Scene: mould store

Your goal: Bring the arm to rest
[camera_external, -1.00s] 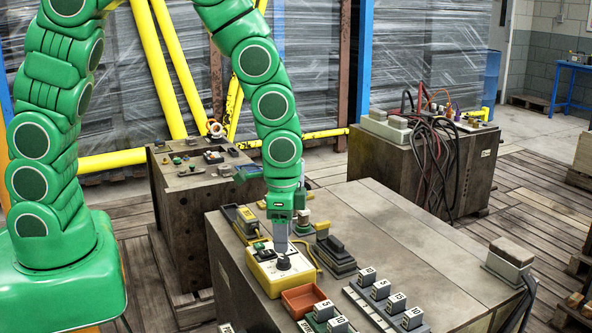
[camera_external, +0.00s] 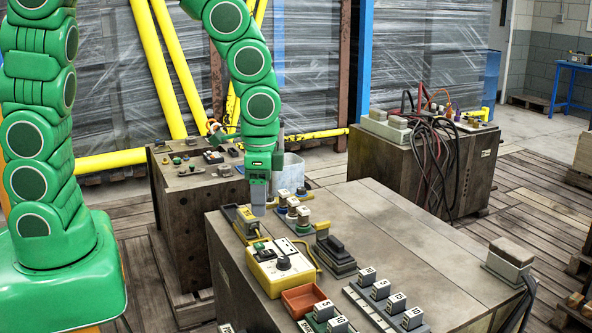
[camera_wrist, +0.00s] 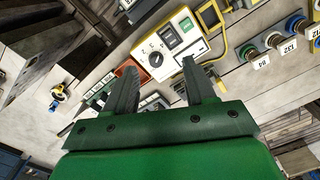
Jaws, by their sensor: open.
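My gripper (camera_external: 258,208) hangs from my green arm above the far left part of the near grey-brown block. It points down and is empty. In the wrist view its two dark fingers (camera_wrist: 157,88) stand apart with nothing between them. The yellow control box (camera_external: 282,268) with a black knob and a green switch sits on the block, in front of and below my gripper. It also shows beyond the fingertips in the wrist view (camera_wrist: 165,47). I cannot tell the exact height of the fingertips above the block.
Several round coloured connectors (camera_external: 293,211) stand close to the right of my gripper. A black clamp (camera_external: 335,251), an orange tray (camera_external: 303,299) and numbered weights (camera_external: 381,289) lie on the block. A cable-draped block (camera_external: 425,140) stands behind.

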